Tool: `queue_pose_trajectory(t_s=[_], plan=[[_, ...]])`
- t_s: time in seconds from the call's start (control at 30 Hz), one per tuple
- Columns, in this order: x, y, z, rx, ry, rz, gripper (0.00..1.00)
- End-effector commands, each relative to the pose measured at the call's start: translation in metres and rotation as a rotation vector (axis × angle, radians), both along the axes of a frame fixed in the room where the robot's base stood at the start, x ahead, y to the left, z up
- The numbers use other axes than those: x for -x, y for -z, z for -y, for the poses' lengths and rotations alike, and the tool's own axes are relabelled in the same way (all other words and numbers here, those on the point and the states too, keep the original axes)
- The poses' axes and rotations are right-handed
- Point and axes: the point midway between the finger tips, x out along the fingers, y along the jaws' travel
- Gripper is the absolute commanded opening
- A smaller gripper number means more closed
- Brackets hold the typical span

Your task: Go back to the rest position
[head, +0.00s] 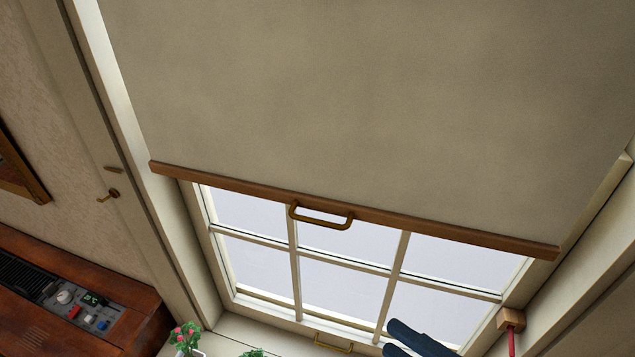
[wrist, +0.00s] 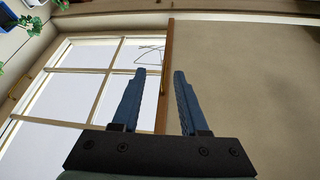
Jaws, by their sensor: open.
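My gripper (wrist: 157,95) is open, its two dark blue fingers apart with nothing between them that it holds. In the head view part of my gripper (head: 408,340) shows at the bottom edge, right of centre, below the blind handle and apart from it. A beige roller blind (head: 370,100) covers the upper window, with a brown wooden bottom bar (head: 420,218) and a brass loop handle (head: 322,220). In the wrist view the bar (wrist: 168,60) runs behind the fingers, with the handle (wrist: 150,52) beyond the left fingertip.
The white-framed window (head: 296,270) shows below the blind, with a brass sash handle (head: 333,345). Potted flowers (head: 185,337) stand at the sill's left. A wooden radio-like cabinet (head: 75,300) is at lower left. A wooden block with a red rod (head: 511,322) is at right.

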Motion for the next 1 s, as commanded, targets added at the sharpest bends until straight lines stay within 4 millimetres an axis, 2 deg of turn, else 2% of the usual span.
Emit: queue_pose_trajectory(t_s=[0.03,0.17,0.27,0.33,0.37,0.47,0.53,0.63,0.7,0.8,0.9,1.0], plan=[[-0.015,-0.004,-0.003,0.056,0.020,0.022,0.43],[-0.054,-0.019,-0.006,0.216,0.098,0.093,0.43],[-0.085,-0.039,-0.010,0.361,0.171,0.180,0.43],[-0.107,-0.061,-0.014,0.479,0.234,0.267,0.43],[-0.116,-0.073,-0.016,0.537,0.265,0.313,0.43],[-0.141,-0.128,-0.027,0.739,0.391,0.506,0.43],[-0.148,-0.177,-0.038,0.877,0.499,0.668,0.43],[-0.139,-0.251,-0.057,1.044,0.670,0.900,0.43],[-0.122,-0.296,-0.070,1.130,0.788,1.044,0.43],[-0.091,-0.346,-0.085,1.215,0.942,1.203,0.43],[-0.064,-0.378,-0.095,1.264,1.060,1.309,0.43],[-0.047,-0.394,-0.100,1.291,1.131,1.364,0.43]])
